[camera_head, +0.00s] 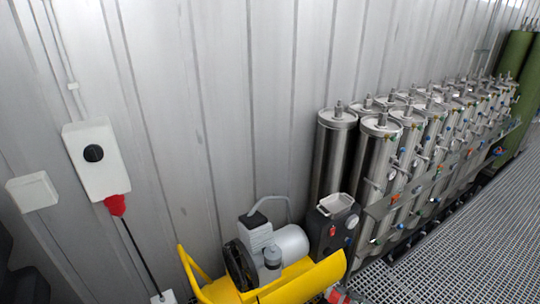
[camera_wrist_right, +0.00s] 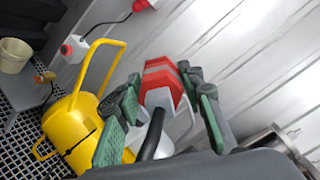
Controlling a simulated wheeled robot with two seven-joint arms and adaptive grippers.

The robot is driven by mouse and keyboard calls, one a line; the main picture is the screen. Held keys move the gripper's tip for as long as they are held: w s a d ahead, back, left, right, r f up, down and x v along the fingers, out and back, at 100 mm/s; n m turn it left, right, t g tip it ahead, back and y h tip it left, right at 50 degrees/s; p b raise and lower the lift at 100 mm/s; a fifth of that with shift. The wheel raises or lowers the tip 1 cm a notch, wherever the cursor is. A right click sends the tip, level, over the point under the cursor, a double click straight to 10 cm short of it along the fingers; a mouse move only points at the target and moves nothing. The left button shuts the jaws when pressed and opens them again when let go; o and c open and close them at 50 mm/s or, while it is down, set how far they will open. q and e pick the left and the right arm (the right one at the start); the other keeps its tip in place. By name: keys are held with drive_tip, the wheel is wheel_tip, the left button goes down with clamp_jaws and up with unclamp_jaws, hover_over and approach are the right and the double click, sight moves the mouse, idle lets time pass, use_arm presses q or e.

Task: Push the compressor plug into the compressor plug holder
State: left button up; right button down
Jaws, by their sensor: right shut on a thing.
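My right gripper (camera_wrist_right: 160,95), with green finger pads, shows only in the wrist view. It is shut on a red-and-grey plug (camera_wrist_right: 163,78), which looks like the compressor plug; a thick black cable runs from its near side. A white box with red parts (camera_wrist_right: 73,48), possibly the plug holder, sits apart from it at upper left; what seems the same white piece is at the bottom edge of the head view (camera_head: 163,298). A black cable joins it to a red plug (camera_head: 116,205) under the white wall box (camera_head: 95,165). My left gripper is not in view.
The yellow compressor (camera_head: 285,285) with its grey motor stands by the corrugated wall. A dark unit (camera_head: 325,232) and steel vessels (camera_head: 375,165) stand to its right. In the wrist view a beige bucket (camera_wrist_right: 14,55) is at far left. Grating (camera_head: 455,265) covers the floor.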

drive_tip(key=shift+s+r, duration=0.15)
drive_tip(key=shift+s, duration=0.05)
idle(0.5)
drive_tip(key=a+r+n+g+y, duration=0.1)
drive_tip(key=a+r+n+g, duration=0.3)
drive_tip(key=a+g, duration=0.2)
drive_tip(key=a+r+n+g+y, duration=0.2)
drive_tip(key=a+r+n+g, duration=0.2)
drive_tip(key=a+g, duration=0.2)
drive_tip(key=a, duration=0.2)
drive_tip(key=shift+a, duration=0.35)
drive_tip(key=shift+w+f, duration=0.1)
drive_tip(key=w+a+f+n+g+h, duration=0.1)
drive_tip(key=w+a+f+n+g, duration=0.3)
drive_tip(key=g, duration=0.3)
drive_tip(key=shift+w+a+f+n+h, duration=0.2)
drive_tip(key=shift+f+n+h, duration=0.15)
drive_tip(key=shift+f, duration=0.4)
drive_tip(key=s+d+r+m+t+y, duration=0.1)
drive_tip(key=s+d+r+m+t, duration=0.5)
drive_tip(key=r+t, duration=0.5)
drive_tip(key=d+m+t, duration=0.1)
drive_tip(key=d+m, duration=0.1)
drive_tip(key=d, duration=0.1)
drive_tip(key=shift+s+y, duration=0.35)
drive_tip(key=shift+s, duration=0.05)
